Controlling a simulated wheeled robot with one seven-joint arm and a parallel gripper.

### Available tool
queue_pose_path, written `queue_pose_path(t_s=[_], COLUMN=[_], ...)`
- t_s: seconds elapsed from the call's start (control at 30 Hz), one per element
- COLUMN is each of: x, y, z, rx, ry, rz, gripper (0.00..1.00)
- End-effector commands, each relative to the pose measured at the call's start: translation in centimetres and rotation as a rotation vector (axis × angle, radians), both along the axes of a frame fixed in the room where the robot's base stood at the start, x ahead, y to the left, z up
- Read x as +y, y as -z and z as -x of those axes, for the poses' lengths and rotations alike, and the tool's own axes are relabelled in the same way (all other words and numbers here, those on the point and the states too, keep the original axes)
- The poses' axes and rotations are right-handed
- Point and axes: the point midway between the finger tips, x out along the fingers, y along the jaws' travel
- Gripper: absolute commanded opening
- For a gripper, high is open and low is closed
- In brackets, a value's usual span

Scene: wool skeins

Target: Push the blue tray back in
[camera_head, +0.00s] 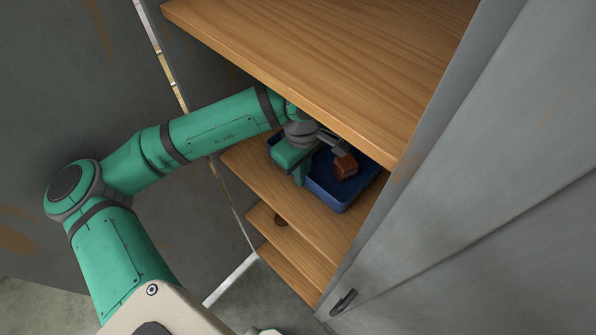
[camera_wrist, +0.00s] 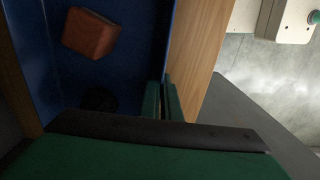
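The blue tray (camera_head: 327,199) sits on a wooden shelf inside the cabinet, under the upper shelf board, which hides its far part. My gripper (camera_head: 299,178) is at the tray's front wall. In the wrist view, the two green fingertips (camera_wrist: 162,100) sit close side by side with only a thin gap, at the edge of the tray (camera_wrist: 135,50). I see no clear grip on the rim; whether they touch it is hidden. A reddish-brown block (camera_head: 345,166) lies in the tray; it also shows in the wrist view (camera_wrist: 90,33), near a dark round thing (camera_wrist: 99,98).
The upper shelf board (camera_head: 330,60) hangs close over my wrist. A grey cabinet door (camera_head: 470,200) with a dark handle (camera_head: 343,302) stands on the right. Bare shelf (camera_head: 262,178) shows in front of the tray.

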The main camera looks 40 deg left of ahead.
Motion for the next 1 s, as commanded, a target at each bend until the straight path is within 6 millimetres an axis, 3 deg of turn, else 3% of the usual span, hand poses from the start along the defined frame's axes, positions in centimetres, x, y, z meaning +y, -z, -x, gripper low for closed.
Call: queue_pose_path(t_s=[0.4, 0.5, 0.83, 1.0], x=[0.1, 0.2, 0.0, -0.1], y=[0.0, 0.0, -0.1, -1.5], z=[0.1, 0.1, 0.0, -0.1], rx=[-0.001, -0.001, 0.0, -0.001], ry=[-0.005, -0.005, -0.002, 0.002], rz=[0.0, 0.0, 0.0, -0.002], gripper=[0.0, 0.24, 0.25, 0.25])
